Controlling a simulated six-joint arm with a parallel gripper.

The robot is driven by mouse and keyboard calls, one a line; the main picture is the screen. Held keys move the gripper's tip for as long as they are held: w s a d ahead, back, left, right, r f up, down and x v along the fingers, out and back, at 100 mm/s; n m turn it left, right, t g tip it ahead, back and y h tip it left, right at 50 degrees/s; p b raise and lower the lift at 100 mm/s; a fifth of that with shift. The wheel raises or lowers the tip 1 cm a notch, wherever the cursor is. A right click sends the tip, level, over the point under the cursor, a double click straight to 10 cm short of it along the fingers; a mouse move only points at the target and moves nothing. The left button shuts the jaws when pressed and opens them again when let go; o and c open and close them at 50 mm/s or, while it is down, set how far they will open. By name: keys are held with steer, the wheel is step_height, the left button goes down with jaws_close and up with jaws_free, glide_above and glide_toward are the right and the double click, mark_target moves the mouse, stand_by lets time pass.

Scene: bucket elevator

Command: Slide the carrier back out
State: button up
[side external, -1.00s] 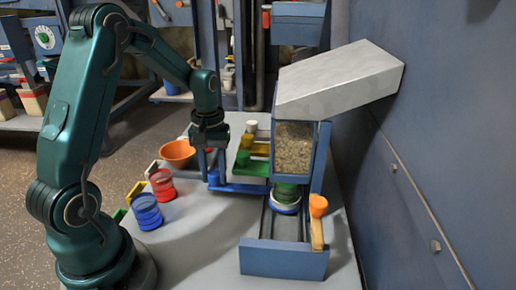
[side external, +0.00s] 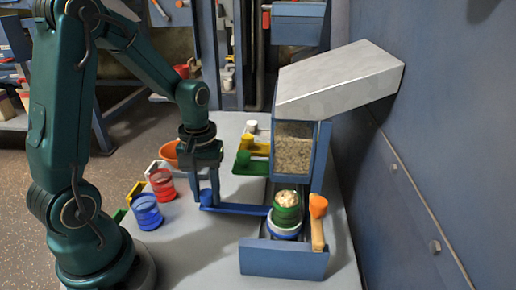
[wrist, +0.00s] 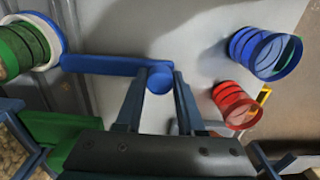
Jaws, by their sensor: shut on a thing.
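The carrier (side external: 245,209) is a blue bar with an upright post at its left end and a blue-and-white round seat at its right end. The green bucket (side external: 287,213) stands upright in that seat, with pale grain-like material at its top. My gripper (side external: 206,192) is shut on the carrier's post. In the wrist view my gripper's fingers (wrist: 159,85) flank the round blue post top, and the carrier bar (wrist: 105,64) leads left to the green bucket (wrist: 22,48). The seat is on the track in front of the grain hopper (side external: 293,150), clear of its underside.
A blue end panel (side external: 284,261) closes the track's near end. An orange-topped lever (side external: 318,207) stands right of the bucket. Blue (side external: 147,212) and red (side external: 163,184) buckets and an orange bowl (side external: 169,151) are on the left.

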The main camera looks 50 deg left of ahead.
steer(key=shift+s+d, duration=1.6)
steer(key=shift+d, duration=0.1)
steer(key=shift+w+a, duration=0.1)
steer(key=o, duration=0.9)
steer(key=shift+o, duration=0.2)
steer(key=shift+r, duration=0.1)
step_height(320, 180, up, 12)
stand_by(0.3)
